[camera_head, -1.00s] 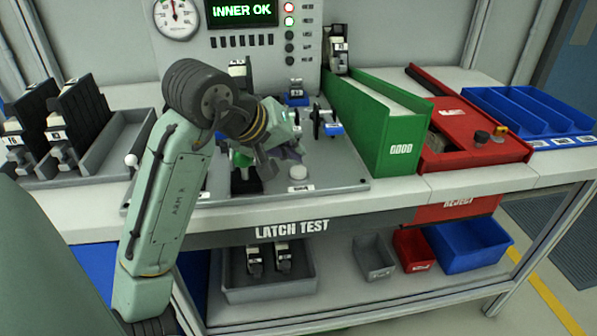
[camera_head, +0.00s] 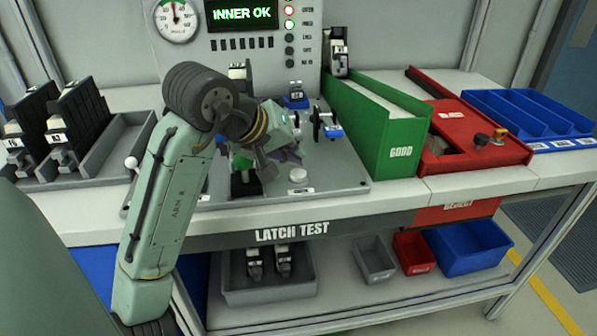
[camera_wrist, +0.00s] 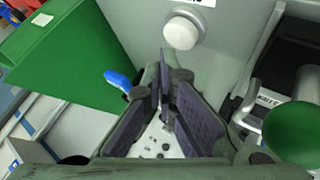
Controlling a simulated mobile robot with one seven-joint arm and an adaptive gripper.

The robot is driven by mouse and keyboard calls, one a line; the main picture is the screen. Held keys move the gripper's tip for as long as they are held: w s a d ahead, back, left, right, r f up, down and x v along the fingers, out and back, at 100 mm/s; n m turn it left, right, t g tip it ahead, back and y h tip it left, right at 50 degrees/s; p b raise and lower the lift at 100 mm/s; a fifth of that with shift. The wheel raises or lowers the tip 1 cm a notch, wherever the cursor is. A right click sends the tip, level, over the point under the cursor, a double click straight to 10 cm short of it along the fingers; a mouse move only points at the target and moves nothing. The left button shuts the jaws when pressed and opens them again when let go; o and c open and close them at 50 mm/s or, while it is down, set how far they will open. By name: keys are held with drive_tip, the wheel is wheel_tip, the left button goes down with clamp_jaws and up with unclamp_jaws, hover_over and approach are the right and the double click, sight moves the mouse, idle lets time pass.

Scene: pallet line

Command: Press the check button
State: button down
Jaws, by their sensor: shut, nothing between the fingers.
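A round white button (camera_head: 297,175) sits on the grey test plate (camera_head: 335,178), near its front right; I take it for the check button. It also shows at the top of the wrist view (camera_wrist: 181,31). My gripper (camera_head: 291,153) is above the plate, just behind and beside the button in the head view. In the wrist view its dark fingers (camera_wrist: 165,68) meet at the tips with nothing between them. The tips point toward the white button and look apart from it. A label beside the button is cut off at the wrist view's edge.
A green knob (camera_wrist: 292,130) and a latch unit stand close to the gripper. A green GOOD bin (camera_head: 390,130) and a red reject box (camera_head: 470,150) stand right of the plate. The display (camera_head: 242,14) reads INNER OK. Black fixtures (camera_head: 85,115) stand at left.

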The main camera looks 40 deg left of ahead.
sight(294, 172)
drive_tip(key=shift+f, duration=0.45)
drive_tip(key=shift+f+b, duration=0.4)
drive_tip(key=shift+f, duration=0.15)
idle(0.7)
drive_tip(key=shift+r, duration=0.1)
drive_tip(key=shift+r+p, duration=0.9)
drive_tip(key=shift+p, duration=0.05)
drive_tip(key=shift+r, duration=0.1)
wheel_tip(294, 172, up, 5)
drive_tip(key=p, duration=0.4)
drive_tip(key=shift+p, duration=0.3)
idle(0.4)
